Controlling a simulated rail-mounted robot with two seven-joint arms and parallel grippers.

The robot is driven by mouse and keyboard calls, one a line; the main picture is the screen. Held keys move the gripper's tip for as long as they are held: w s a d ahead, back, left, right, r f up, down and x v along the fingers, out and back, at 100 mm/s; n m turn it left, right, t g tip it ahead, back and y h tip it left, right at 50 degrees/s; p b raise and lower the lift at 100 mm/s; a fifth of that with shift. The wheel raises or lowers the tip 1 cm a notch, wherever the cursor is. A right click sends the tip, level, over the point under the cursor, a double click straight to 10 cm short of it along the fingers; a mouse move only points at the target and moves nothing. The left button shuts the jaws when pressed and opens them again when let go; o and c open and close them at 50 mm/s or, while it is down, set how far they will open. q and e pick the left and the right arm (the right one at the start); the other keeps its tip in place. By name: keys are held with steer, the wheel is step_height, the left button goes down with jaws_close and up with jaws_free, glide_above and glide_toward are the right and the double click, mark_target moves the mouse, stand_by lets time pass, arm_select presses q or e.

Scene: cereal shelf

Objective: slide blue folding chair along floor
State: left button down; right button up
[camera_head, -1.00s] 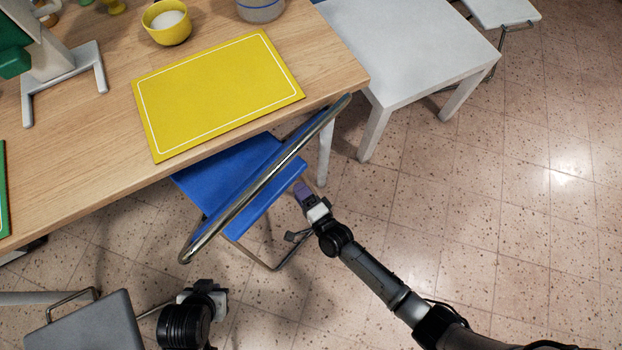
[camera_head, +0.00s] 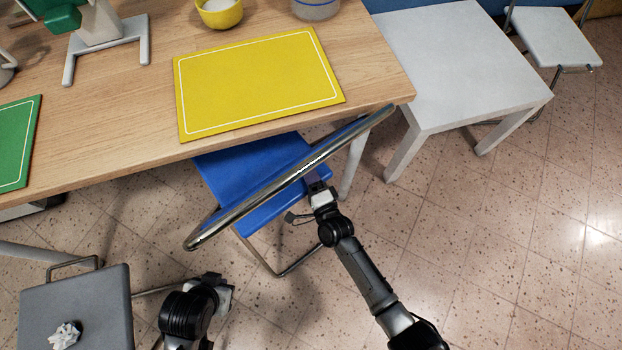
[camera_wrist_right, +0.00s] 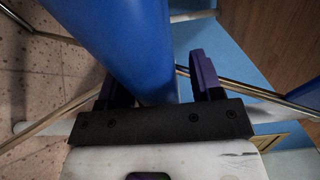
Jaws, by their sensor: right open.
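The blue folding chair (camera_head: 240,165) stands with its seat partly under the wooden table, its curved chrome tube slanting across it in the head view. My right gripper (camera_head: 316,187) is at the chair's right side, its fingertips partly hidden near the tube. In the right wrist view, the chair's blue panel (camera_wrist_right: 125,40) runs down between the two purple fingers of my right gripper (camera_wrist_right: 158,85), which are apart; firm contact cannot be made out. My left gripper (camera_head: 222,290) is low, left of the chair's legs; its fingers are not clear.
The wooden table (camera_head: 130,130) holds a yellow mat (camera_head: 255,85) and a yellow bowl (camera_head: 219,14). A white table (camera_head: 460,60) stands to the right. A grey chair (camera_head: 90,300) with crumpled paper (camera_head: 66,335) is at lower left. The tiled floor at right is clear.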

jaws_close()
stand_by(0.4)
stand_by(0.9)
